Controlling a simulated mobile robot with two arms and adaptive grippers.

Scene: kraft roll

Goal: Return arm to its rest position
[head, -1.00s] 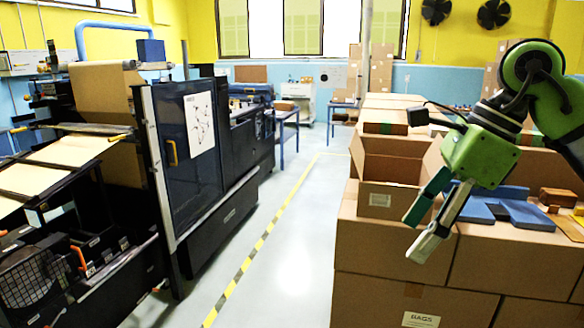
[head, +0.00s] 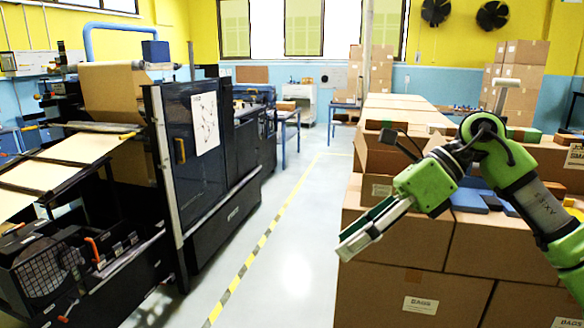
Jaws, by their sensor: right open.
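My right gripper (head: 352,237) is open and empty. My right arm (head: 535,200) is green and black, comes in from the right edge and bends at an elbow above the boxes. The gripper and arm hide part of an open cardboard box (head: 378,160) and the blue items (head: 468,200) on the box tops. My left arm and left gripper are not in view.
Stacked boxes (head: 400,285) fill the right side, close below my right arm. A dark machine (head: 195,180) with sheets of kraft paper (head: 80,147) stands at the left. A clear aisle with a yellow-black floor line (head: 262,240) runs between them. More boxes (head: 520,75) stand at the back right.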

